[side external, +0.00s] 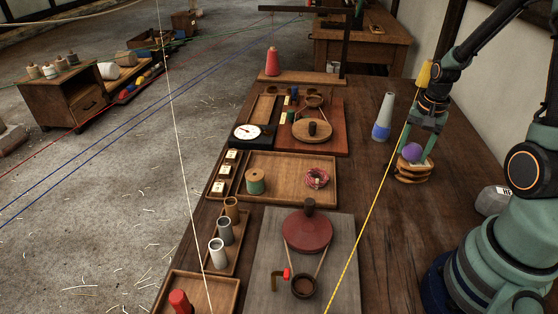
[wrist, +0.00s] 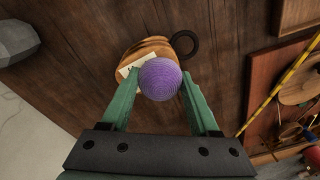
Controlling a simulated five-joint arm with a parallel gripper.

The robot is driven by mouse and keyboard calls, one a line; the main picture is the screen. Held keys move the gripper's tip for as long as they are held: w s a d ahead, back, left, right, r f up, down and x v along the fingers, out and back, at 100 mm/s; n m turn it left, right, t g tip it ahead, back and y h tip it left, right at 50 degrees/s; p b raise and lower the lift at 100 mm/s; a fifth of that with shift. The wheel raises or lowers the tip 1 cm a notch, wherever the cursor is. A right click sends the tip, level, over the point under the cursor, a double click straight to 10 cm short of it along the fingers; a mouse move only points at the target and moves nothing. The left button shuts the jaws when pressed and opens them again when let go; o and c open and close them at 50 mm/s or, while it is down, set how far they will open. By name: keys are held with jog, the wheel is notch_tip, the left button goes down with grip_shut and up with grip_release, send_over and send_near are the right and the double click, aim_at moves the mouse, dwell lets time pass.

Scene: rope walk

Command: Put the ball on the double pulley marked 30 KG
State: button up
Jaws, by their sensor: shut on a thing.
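The purple ball (side external: 411,152) is between the two green fingers of my gripper (side external: 414,157), which is shut on it. The wrist view shows the ball (wrist: 160,79) between the fingertips (wrist: 160,82). A striped wooden pulley block (side external: 412,175) lies on the table directly below the ball. In the wrist view, the block (wrist: 150,48) has a dark ring at its right and a pale label (wrist: 130,68). The ball and a finger partly cover the label, so its marking cannot be read. I cannot tell whether the ball touches the block.
A grey and blue cone (side external: 384,117) stands left of the block. A grey weight (side external: 493,200) lies to the right. A yellow rope (side external: 377,195) runs past on the left. Trays (side external: 330,165) and a grey board (side external: 265,235) fill the table's left side.

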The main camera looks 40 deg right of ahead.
aim_at(416, 148)
jog(key=shift+f, duration=0.25)
jog(key=o, duration=1.4)
jog(key=shift+c, duration=0.2)
jog(key=r, duration=1.1)
jog(key=shift+s+a, duration=0.25)
jog(key=shift+s, duration=0.15)
jog(key=a+r+n+t, duration=0.2)
jog(key=a+r+n, duration=0.2)
jog(key=a+n, duration=0.3)
jog(key=a+r+n+t, duration=0.2)
jog(key=a+r+n, duration=0.2)
jog(key=a, duration=0.9)
jog(key=n, duration=0.3)
jog(key=shift+w+a+t+y, duration=0.25)
jog(key=shift+w+t+y, duration=0.05)
jog(key=shift+w+t, duration=0.1)
jog(key=shift+r, duration=0.1)
